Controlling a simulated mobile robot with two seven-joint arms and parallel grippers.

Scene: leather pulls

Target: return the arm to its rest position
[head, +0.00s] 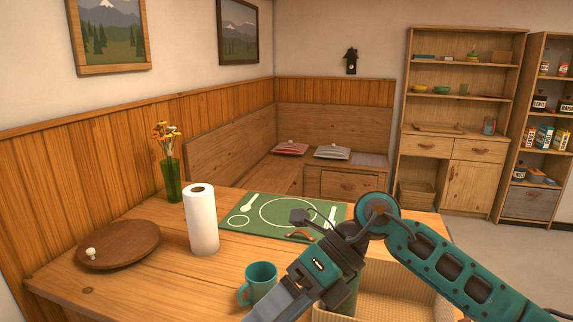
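One teal and dark grey arm of mine comes in from the lower right of the head view. It bends at a round joint above the table's front right and runs down to the lower edge as a grey link. A small dark part juts left from it, over the placemat. I cannot make out fingertips on this arm or whether its gripper holds anything. My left gripper is not in view. The arm hides part of the placemat (262,210) and of an open ribbed box (400,300).
On the wooden table (150,285) are a brown plate (125,240) with a small white knob-like item, a paper towel roll (201,222), a teal mug (262,280) and a green vase (171,180). A corner bench and shelves (460,110) stand behind.

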